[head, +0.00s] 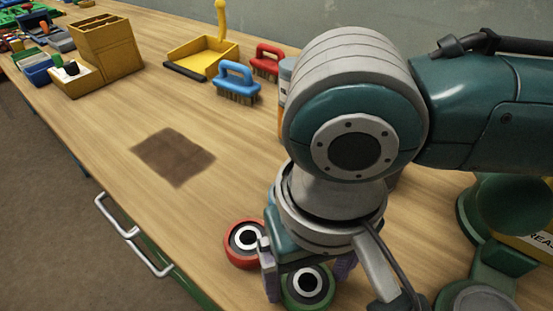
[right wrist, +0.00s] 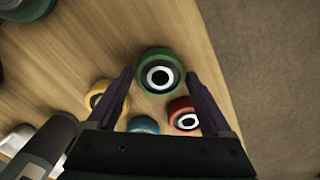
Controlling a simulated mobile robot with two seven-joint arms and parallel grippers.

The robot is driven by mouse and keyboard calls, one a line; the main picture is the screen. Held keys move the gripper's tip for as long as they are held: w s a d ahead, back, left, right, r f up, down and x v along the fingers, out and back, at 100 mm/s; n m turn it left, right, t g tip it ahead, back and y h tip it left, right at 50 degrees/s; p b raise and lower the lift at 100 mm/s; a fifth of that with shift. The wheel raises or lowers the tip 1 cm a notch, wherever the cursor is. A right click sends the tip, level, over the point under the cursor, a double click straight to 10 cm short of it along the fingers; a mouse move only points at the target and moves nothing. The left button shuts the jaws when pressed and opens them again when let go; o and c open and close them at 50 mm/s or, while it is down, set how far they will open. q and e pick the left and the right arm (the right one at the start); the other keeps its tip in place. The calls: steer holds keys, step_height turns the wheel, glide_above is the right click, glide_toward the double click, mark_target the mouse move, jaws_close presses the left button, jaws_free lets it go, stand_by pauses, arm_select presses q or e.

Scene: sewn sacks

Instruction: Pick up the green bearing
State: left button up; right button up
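The green bearing (head: 307,287) is a round green ring with a pale and dark centre, lying on the wooden bench at the bottom of the head view. In the right wrist view the green bearing (right wrist: 160,72) shows at the fingertips. My right gripper (right wrist: 159,76) is open, with one purple finger on each side of the bearing and a small gap at each side. In the head view my right gripper (head: 308,276) points down over it, and my arm hides part of the bearing. My left gripper is not in view.
A red bearing (head: 245,240) lies close beside the green one. Yellow (right wrist: 97,95) and blue (right wrist: 143,125) bearings are partly hidden by my gripper. Brushes (head: 237,82), a dustpan (head: 202,58) and a yellow box (head: 105,50) stand farther back. The bench around the dark patch (head: 173,157) is clear.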

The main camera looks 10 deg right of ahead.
jaws_close()
stand_by(0.5)
steer(key=shift+r, duration=0.1)
